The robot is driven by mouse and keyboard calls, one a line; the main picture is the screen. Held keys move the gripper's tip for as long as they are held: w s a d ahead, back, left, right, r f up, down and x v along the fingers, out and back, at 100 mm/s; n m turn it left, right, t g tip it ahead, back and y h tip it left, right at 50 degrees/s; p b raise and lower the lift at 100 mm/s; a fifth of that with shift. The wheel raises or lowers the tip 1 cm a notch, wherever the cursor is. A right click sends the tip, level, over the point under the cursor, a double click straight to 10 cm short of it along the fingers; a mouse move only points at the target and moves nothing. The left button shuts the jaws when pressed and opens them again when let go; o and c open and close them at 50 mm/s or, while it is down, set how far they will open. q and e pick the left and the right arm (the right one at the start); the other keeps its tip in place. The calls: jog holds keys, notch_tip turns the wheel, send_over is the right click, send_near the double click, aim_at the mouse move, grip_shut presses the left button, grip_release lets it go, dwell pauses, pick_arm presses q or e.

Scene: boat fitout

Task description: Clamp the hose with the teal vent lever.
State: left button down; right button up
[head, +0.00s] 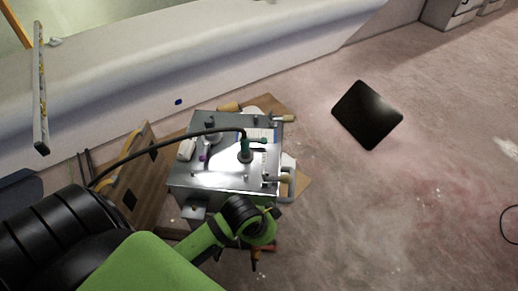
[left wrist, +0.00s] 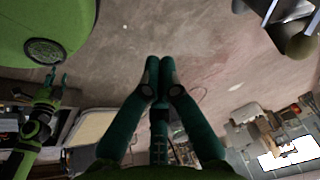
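The teal vent lever (head: 262,140) sits on a teal fitting (head: 245,153) on top of a shiny metal tank (head: 215,178) in the head view. A dark hose (head: 165,140) arcs in from the left and ends at the top of this fitting. My left arm crosses the front of the tank, and its gripper cannot be made out there. In the left wrist view, my left gripper (left wrist: 159,68) has its fingertips together with nothing visible between them, pointing over the floor. My right gripper (left wrist: 59,78) appears small at the left of that view, fingers apart and empty.
Wooden boards (head: 145,185) lie left of the tank. A black square panel (head: 367,114) lies on the floor to the right. A white hull ledge (head: 130,75) runs behind, with a spirit level (head: 41,95) at left. The floor at right is mostly clear.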

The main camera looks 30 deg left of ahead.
pick_arm(q)
jog(key=w+a+r+m, duration=0.3)
jog(key=w+r+m, duration=0.1)
jog(key=w+m, duration=0.75)
jog(key=w+a+r+m+y, duration=0.1)
jog(key=w+a+r+m, duration=0.2)
jog(key=a+r+m, duration=0.1)
jog(key=w+a+r+m+g+y, duration=0.1)
jog(key=w+a+r+m, duration=0.2)
jog(key=a, duration=0.6)
jog(key=r+m, duration=0.1)
jog(key=m, duration=0.1)
jog(key=shift+w+r+m+y, duration=0.2)
jog(key=shift+w+m+y, duration=0.1)
jog(key=shift+w+m, duration=0.05)
pick_arm(e)
jog(key=shift+s+a+f, duration=0.25)
jog(key=shift+a+f, duration=0.2)
jog(key=shift+a, duration=0.05)
pick_arm(q)
jog(key=shift+f+b, duration=0.1)
jog(key=shift+b, duration=0.2)
pick_arm(e)
jog(key=shift+w+d, duration=0.1)
jog(key=shift+d, duration=0.2)
